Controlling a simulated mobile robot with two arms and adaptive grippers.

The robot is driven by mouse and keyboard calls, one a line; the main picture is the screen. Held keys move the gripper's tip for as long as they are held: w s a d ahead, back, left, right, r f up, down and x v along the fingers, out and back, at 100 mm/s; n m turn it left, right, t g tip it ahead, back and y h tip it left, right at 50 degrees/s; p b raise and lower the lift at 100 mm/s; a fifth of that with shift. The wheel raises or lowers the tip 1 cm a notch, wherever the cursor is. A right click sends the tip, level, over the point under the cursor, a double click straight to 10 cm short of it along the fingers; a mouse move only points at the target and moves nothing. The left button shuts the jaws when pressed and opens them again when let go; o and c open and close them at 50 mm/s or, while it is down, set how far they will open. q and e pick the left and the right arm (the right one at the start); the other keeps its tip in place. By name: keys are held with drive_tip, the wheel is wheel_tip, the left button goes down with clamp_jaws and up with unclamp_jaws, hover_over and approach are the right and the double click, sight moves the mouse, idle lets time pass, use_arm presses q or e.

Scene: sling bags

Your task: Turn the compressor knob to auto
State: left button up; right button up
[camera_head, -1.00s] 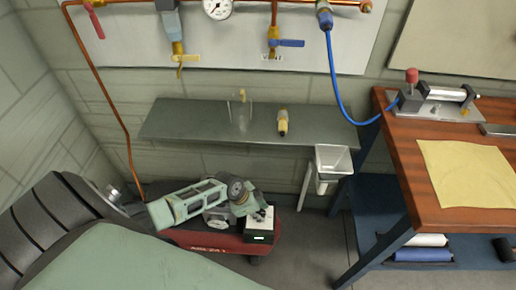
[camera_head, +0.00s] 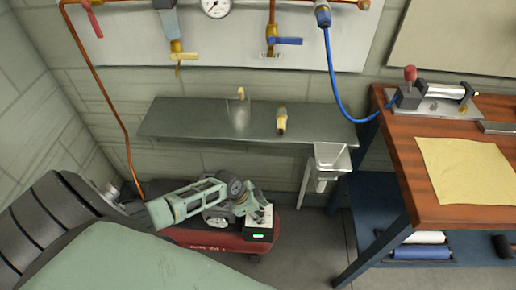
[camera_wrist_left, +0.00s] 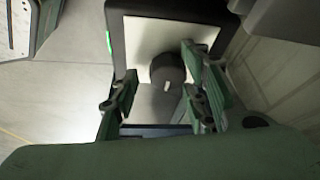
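The compressor (camera_head: 205,238) is a low red unit on the floor below the shelf. Its dark control box (camera_head: 259,236) has a pale top and a lit green strip. My left gripper (camera_head: 254,208) is at the top of this box. In the left wrist view the knob (camera_wrist_left: 167,72) is round and dark grey, with a short white mark toward the bottom of the picture. The fingers of my left gripper (camera_wrist_left: 160,78) are open, one on each side of the knob, with gaps showing. Any lettering around the knob is not readable. My right gripper is not in view.
A dark wall shelf (camera_head: 190,122) stands above the compressor, with a clear cup and a small yellow-black fitting on it. A wooden workbench (camera_head: 400,150) stands at the right. A copper pipe (camera_head: 108,95) runs down the left wall.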

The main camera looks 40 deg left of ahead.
use_arm(q)
drive_tip(key=shift+r, duration=0.15)
drive_tip(key=shift+a+r, duration=0.2)
drive_tip(key=shift+r, duration=0.05)
drive_tip(key=v, duration=1.1)
drive_tip(key=shift+s+d, duration=0.1)
